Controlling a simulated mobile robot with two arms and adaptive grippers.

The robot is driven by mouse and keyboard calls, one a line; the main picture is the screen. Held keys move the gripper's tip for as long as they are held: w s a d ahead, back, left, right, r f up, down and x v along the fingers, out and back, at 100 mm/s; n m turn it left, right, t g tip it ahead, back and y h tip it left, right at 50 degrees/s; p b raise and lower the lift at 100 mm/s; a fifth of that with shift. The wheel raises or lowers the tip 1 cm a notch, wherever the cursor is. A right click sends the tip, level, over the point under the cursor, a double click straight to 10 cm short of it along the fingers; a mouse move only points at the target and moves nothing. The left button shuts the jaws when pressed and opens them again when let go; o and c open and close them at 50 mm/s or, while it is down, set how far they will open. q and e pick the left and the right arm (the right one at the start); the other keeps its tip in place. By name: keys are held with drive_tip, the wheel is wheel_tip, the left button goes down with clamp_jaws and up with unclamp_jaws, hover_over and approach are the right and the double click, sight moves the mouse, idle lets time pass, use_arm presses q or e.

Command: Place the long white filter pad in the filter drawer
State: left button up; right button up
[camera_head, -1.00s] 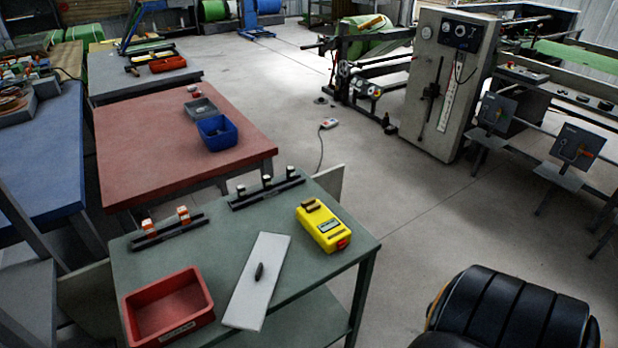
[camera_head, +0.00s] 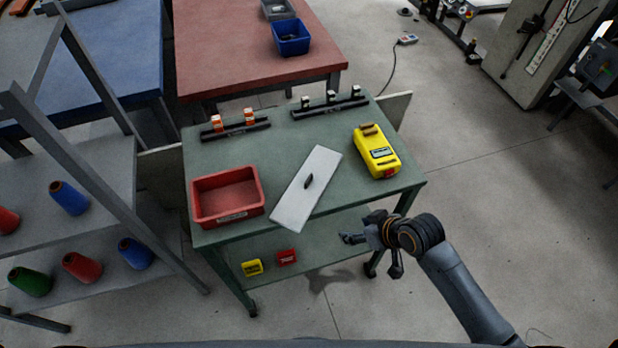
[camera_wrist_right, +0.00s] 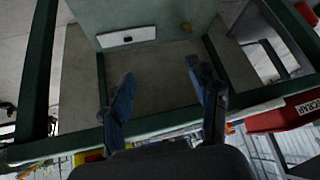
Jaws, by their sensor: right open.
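The long white pad (camera_head: 306,188) lies flat and slanted on the green cart's top, with a small dark grip near its middle. My right gripper (camera_head: 346,239) is open and empty off the cart's near edge, to the right of and nearer than the pad, not touching it. In the right wrist view its two fingers (camera_wrist_right: 165,88) are spread apart with nothing between them. My left gripper is not in view. I cannot identify a filter drawer. A grey panel with a white plate (camera_wrist_right: 126,37) shows in the wrist view; I cannot tell what it is.
The cart top (camera_head: 225,155) also holds a red bin (camera_head: 228,196), a yellow device (camera_head: 376,151) and two dark racks (camera_head: 235,131). A yellow block (camera_head: 252,267) and a red block (camera_head: 287,257) sit on its lower shelf. A rack with thread cones (camera_head: 69,198) stands left.

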wheel_tip(320, 180, up, 9)
drive_tip(key=a+n+y, duration=0.2)
drive_tip(key=a, duration=0.1)
drive_tip(key=n+g+y+p, duration=0.1)
drive_tip(key=n+y, duration=0.1)
drive_tip(key=n, duration=0.2)
approach(310, 179)
drive_tip(key=a, duration=0.1)
drive_tip(key=w+a+f+p, duration=0.1)
drive_tip(key=shift+w+a+f, duration=0.2)
drive_tip(key=shift+a+f, duration=0.1)
drive_tip(key=shift+a, duration=0.05)
drive_tip(key=shift+w+a+f+p, duration=0.1)
drive_tip(key=shift+a+f+p, duration=0.25)
drive_tip(key=shift+f+p, duration=0.1)
drive_tip(key=p+x, duration=0.1)
drive_tip(key=x, duration=0.3)
drive_tip(key=shift+f, duration=0.25)
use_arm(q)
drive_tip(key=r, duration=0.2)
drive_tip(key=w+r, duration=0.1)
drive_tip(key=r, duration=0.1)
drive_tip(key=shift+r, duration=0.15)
use_arm(e)
drive_tip(key=shift+d, duration=0.1)
drive_tip(key=c, duration=1.2)
drive_tip(key=shift+c, duration=0.2)
